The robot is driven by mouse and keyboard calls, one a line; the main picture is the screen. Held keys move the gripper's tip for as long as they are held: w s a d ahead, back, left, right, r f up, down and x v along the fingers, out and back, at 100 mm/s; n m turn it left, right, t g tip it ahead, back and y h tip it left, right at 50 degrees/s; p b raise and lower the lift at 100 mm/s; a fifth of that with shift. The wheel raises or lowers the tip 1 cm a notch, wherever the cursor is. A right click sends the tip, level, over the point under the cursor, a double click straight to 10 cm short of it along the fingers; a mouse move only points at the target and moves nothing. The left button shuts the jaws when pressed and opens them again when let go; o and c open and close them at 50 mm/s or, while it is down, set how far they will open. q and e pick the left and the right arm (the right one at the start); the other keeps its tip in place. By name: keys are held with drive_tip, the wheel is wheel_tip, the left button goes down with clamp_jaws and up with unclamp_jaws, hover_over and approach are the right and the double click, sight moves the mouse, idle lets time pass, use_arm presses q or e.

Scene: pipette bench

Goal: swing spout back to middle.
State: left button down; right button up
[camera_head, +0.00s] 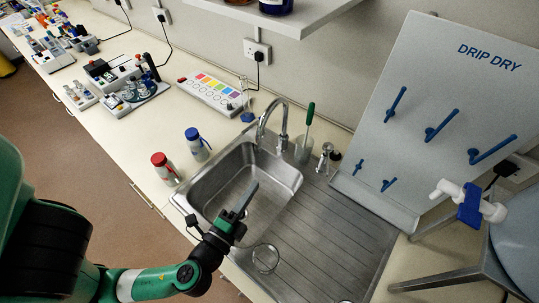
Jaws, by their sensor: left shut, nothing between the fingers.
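The chrome spout (271,108) is a curved gooseneck at the back of the steel sink basin (212,172). It rises from the deck behind the basin, and its outlet points left and forward, over the basin's back edge. My left gripper (254,186) reaches in from the lower left and is over the basin. Its dark fingers are shut with nothing between them. The fingertips are in front of the spout and appear apart from it. My right gripper is not in view.
A glass beaker (265,258) stands on the ribbed drainboard (325,235). A green-handled brush (308,118) stands in a holder behind the sink. Red-capped (163,168) and blue-capped (197,143) bottles stand left of the basin. The drip-dry board (430,95) leans at right.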

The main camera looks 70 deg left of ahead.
use_arm(q)
drive_tip(key=w+a+p, duration=0.1)
drive_tip(key=w+a, duration=0.5)
drive_tip(key=a, duration=0.4)
drive_tip(key=shift+w, duration=0.1)
idle(0.3)
